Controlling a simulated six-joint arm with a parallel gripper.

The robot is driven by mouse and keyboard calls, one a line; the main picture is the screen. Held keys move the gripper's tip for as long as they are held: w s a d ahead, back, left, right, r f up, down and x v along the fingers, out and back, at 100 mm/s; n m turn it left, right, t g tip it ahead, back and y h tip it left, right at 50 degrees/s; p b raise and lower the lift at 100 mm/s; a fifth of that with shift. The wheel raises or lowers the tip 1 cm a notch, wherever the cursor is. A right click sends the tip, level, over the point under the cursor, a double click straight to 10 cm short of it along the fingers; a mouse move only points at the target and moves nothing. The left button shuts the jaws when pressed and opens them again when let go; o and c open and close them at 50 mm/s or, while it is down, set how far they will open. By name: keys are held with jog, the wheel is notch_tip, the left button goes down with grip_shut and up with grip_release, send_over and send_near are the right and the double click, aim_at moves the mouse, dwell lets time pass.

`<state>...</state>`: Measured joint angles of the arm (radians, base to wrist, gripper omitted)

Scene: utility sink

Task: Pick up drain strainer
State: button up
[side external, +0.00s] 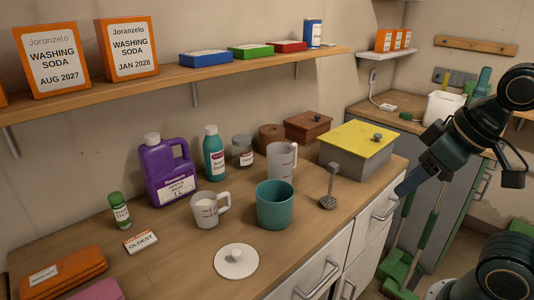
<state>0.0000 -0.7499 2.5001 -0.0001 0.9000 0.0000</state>
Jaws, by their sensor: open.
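The drain strainer (329,192) looks like the grey metal piece with an upright stem and a round, dotted foot, standing on the wooden counter (180,250) near its front edge. My gripper (408,184) comes in from the right, tilted down to the left, with blue fingers. It is open and empty, beyond the counter's front edge, to the right of the strainer and apart from it. The gap between its fingers is hard to see from this side.
A teal cup (275,205), a clear measuring jug (281,162) and a grey box with yellow lid (355,150) stand around the strainer. A white lid (236,261) lies front left. A shelf (180,78) with boxes runs above.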

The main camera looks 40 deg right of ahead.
jog(key=w+d+r+n+g, duration=0.2)
jog(key=w+d+n, duration=0.1)
jog(key=w+n, duration=0.3)
jog(key=w+d+r+n+g, duration=0.1)
jog(key=w+d+r+n, duration=0.15)
jog(key=w, duration=0.45)
jog(key=n+g, duration=0.3)
jog(key=n, duration=0.6)
send_over(334, 164)
notch_tip(334, 164, down, 5)
jog(key=shift+w+r, duration=0.1)
jog(key=shift+w, duration=0.05)
jog(key=shift+f, duration=4.3)
jog(key=shift+f, duration=2.6)
